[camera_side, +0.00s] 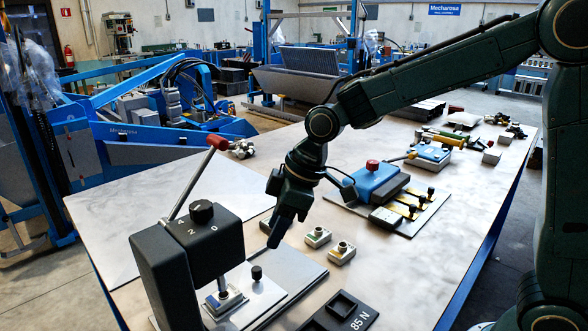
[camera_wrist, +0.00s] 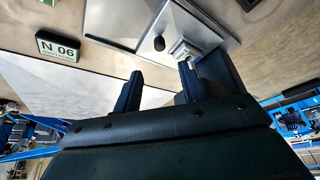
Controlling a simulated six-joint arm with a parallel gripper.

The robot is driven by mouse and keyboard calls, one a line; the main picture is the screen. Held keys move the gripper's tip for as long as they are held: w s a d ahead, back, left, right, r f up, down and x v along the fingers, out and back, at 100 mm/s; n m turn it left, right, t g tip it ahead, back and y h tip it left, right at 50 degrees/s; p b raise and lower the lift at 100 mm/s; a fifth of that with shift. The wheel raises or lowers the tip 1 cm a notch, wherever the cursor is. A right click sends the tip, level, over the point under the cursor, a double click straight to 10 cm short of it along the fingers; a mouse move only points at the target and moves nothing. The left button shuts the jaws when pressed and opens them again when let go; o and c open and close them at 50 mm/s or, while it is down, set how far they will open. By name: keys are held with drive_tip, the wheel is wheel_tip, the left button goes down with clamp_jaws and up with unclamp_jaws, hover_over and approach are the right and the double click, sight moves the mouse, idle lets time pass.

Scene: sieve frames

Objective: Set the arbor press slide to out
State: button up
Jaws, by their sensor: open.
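The arbor press (camera_side: 165,265) is a black body at the front left, with a dial on top and a red-handled lever (camera_side: 217,143) raised up and to the right. Its slide (camera_side: 262,293) is a pale metal plate on a base plate, with a small black knob (camera_side: 257,272). A small nest holding a part (camera_side: 222,300) sits on the slide at the press head. The wrist view shows the slide (camera_wrist: 172,25), knob (camera_wrist: 159,43) and nest (camera_wrist: 185,50) beyond the fingertips. My gripper (camera_side: 276,238) is open and empty, above and apart from the knob.
Two small button blocks (camera_side: 318,237) stand right of the slide. A blue device (camera_side: 380,183) stands farther back. A display block (camera_wrist: 58,46) shows in the wrist view. The left tabletop (camera_side: 130,225) is clear.

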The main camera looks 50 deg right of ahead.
sight(257, 268)
drive_tip(key=x, duration=1)
clamp_jaws()
